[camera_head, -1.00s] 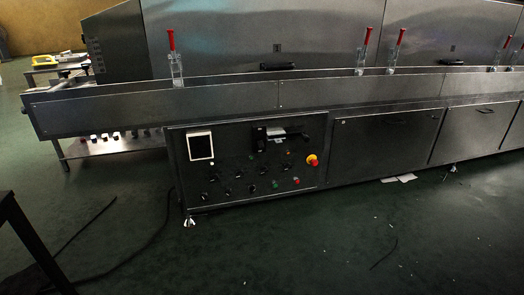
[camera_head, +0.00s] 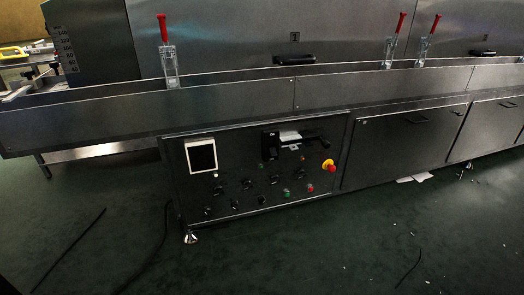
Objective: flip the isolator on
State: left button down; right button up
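The tunnel dryer's dark control panel (camera_head: 240,222) is on the front of the machine, low and near the middle of the view. It carries several small black rotary switches, such as one black switch (camera_head: 274,179), a green button (camera_head: 286,192) and a red button (camera_head: 310,188). A red knob on a yellow base (camera_head: 329,166) sits at the panel's right. A black device with a lever-like part (camera_head: 290,143) is at the upper right of the panel; I cannot tell its position. I cannot tell which control is the isolator. Neither gripper is in view.
A white-framed display (camera_head: 201,156) is at the panel's upper left. Dark cables (camera_head: 150,255) lie on the green floor (camera_head: 270,260), which is otherwise mostly open before the panel.

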aim_at(273, 152)
jog(key=i+l+u, duration=0.2)
jog(key=i, duration=1.05)
jog(key=i+l+u, duration=0.1)
jog(key=i+l, duration=0.4)
jog(key=l, duration=0.25)
jog(key=l+u, duration=0.15)
jog(key=l, duration=0.8)
jog(key=k+l, duration=0.1)
jog(key=l, duration=0.2)
jog(key=k+l, duration=0.1)
jog(key=l, duration=0.15)
jog(key=k+l, duration=0.15)
jog(key=l, duration=0.15)
jog(key=j, duration=0.2)
jog(key=u, duration=0.05)
